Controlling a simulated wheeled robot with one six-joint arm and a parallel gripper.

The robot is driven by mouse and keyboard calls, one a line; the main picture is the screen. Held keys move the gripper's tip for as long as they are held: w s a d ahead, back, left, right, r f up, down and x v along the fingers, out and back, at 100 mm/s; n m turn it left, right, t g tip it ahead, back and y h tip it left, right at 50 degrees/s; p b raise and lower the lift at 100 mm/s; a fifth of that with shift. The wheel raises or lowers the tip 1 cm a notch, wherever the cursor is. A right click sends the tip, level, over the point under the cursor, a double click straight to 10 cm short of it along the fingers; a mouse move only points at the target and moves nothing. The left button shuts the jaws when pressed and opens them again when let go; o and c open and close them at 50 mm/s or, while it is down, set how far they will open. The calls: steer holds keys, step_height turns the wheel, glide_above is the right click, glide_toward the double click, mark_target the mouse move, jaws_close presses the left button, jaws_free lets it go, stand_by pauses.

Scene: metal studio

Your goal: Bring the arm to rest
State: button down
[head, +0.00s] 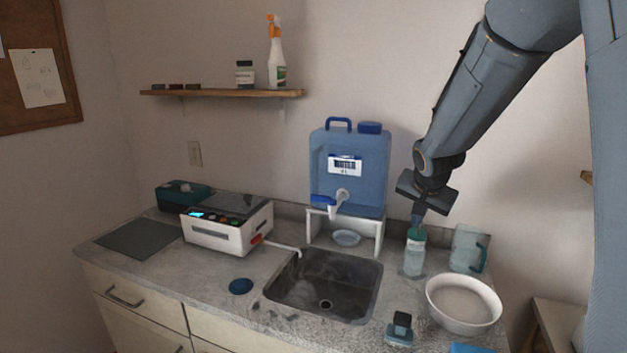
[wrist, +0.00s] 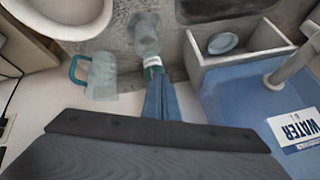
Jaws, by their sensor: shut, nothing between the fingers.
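My arm reaches down from the upper right in the head view. My gripper (head: 418,218) points downward and is shut, with its blue-grey fingertips just above or at the teal cap of a clear bottle (head: 413,258). The bottle stands upright on the counter, right of the sink. In the wrist view the shut fingers (wrist: 159,92) point toward the bottle (wrist: 146,34) and overlap the view of its cap. I cannot tell whether they touch it. Nothing shows between the fingers.
A blue water container (head: 347,175) on a white stand is left of my gripper. A clear jug (head: 466,248) and white bowl (head: 463,305) stand to the right. The sink (head: 322,285) is front left. A shelf (head: 220,93) holds a spray bottle (head: 276,60).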

steer(key=s+a+f+n+g+b, duration=0.1)
steer(key=s+a+f+n, duration=0.1)
steer(key=s, duration=0.7)
steer(key=s+a+f+n+g+y, duration=0.1)
steer(key=s+a+f+n+g, duration=0.1)
steer(key=s, duration=0.7)
steer(key=s+a+f+n+g+b, duration=0.1)
steer(key=s+a+f+n+g, duration=0.1)
steer(key=s+a+f+n, duration=0.2)
steer(key=s+a+f, duration=0.1)
steer(key=s+f, duration=0.2)
steer(key=s, duration=0.3)
steer(key=shift+y+b, duration=0.3)
steer(key=shift+y, duration=0.1)
steer(key=c, duration=2.5)
jaws_free()
steer(key=shift+a, duration=0.1)
